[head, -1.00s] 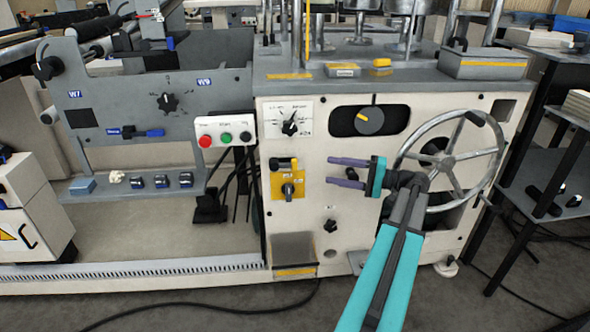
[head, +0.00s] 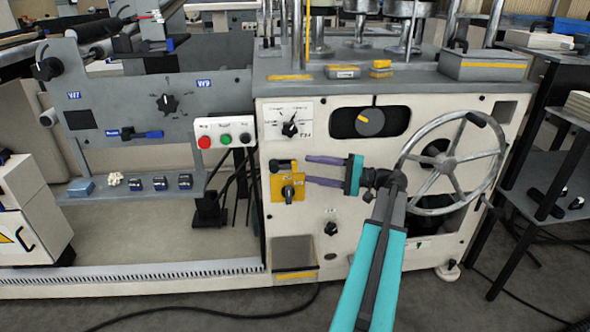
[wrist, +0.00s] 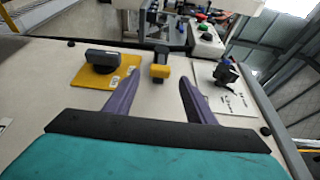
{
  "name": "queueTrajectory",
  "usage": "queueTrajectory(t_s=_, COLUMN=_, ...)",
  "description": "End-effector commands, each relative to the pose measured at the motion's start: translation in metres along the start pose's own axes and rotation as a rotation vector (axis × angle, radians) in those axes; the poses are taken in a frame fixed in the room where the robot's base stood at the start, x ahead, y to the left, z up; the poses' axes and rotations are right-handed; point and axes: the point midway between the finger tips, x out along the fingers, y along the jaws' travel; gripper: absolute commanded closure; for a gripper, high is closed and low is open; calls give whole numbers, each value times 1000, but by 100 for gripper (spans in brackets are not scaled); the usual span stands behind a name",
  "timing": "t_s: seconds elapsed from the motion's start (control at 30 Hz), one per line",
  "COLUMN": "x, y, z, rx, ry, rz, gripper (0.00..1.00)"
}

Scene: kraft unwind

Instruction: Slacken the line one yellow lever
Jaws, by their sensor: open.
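The yellow lever (wrist: 160,71) shows in the wrist view as a short yellow-ended handle on a black mount. It lies between my finger lines, beyond the tips. I see no contact.
A white dial plate with a black knob (head: 290,129) is above the lever. A three-button box (head: 224,139) is to the left. A large handwheel (head: 482,162) stands right of my wrist. A blue-handled lever (head: 147,134) is on the grey panel. Cream panel face around the lever is flat.

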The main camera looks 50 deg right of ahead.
Motion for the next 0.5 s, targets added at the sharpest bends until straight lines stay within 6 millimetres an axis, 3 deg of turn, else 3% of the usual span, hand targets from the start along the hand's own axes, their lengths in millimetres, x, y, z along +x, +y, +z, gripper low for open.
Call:
queueTrajectory(t_s=0.3, x=46, y=2, z=1, rx=0, ry=-2, rz=0, gripper=50)
queueTrajectory(t_s=0.5, x=64, y=1, z=0, rx=0, ry=-1, rz=0, gripper=50)
